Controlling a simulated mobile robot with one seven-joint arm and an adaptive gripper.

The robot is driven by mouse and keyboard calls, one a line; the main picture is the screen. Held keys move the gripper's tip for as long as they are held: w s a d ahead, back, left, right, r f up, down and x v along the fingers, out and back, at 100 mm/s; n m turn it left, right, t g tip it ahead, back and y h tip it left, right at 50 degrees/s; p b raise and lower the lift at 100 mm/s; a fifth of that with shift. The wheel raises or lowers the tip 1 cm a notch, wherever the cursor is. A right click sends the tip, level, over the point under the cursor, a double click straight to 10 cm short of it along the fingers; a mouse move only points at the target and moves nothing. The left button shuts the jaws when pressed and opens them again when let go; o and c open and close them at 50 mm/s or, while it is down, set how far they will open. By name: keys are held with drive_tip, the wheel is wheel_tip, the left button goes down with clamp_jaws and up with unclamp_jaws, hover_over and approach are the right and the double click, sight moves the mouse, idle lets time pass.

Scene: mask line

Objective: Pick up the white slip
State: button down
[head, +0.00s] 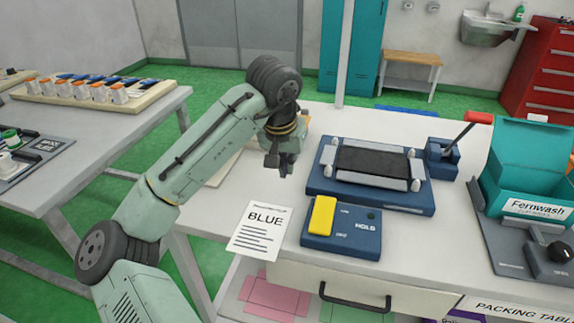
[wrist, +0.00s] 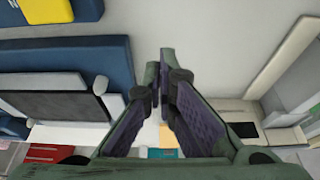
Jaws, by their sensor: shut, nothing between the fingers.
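The white slip (head: 258,229) lies at the table's near left edge, printed "BLUE" above several dark lines. Its lower edge is at or just over the table edge. It does not show in the wrist view. My gripper (head: 284,171) is above the table, farther back than the slip and apart from it. In the wrist view my gripper's fingers (wrist: 160,68) are together at the tips with nothing between them.
A blue box with a yellow switch (head: 322,216) stands right of the slip. Behind it is a blue device with a dark plate (head: 372,162). A teal carton (head: 530,170) is at far right. A side table (head: 60,160) stands left across a gap.

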sight(284, 203)
drive_tip(key=p+x, duration=0.1)
drive_tip(key=x, duration=0.4)
drive_tip(key=shift+w+f, duration=0.15)
drive_tip(key=shift+f, duration=0.6)
drive_tip(key=shift+s+a+p, duration=0.3)
drive_tip(key=shift+s+p, duration=0.05)
drive_tip(key=shift+s, duration=0.55)
drive_tip(key=shift+s+a+p, duration=0.25)
drive_tip(key=shift+s+p, duration=0.05)
drive_tip(key=shift+s, duration=0.6)
drive_tip(key=shift+s+f, duration=0.1)
drive_tip(key=shift+s+a, duration=0.3)
drive_tip(key=shift+s, duration=0.5)
drive_tip(key=shift+w, duration=0.1)
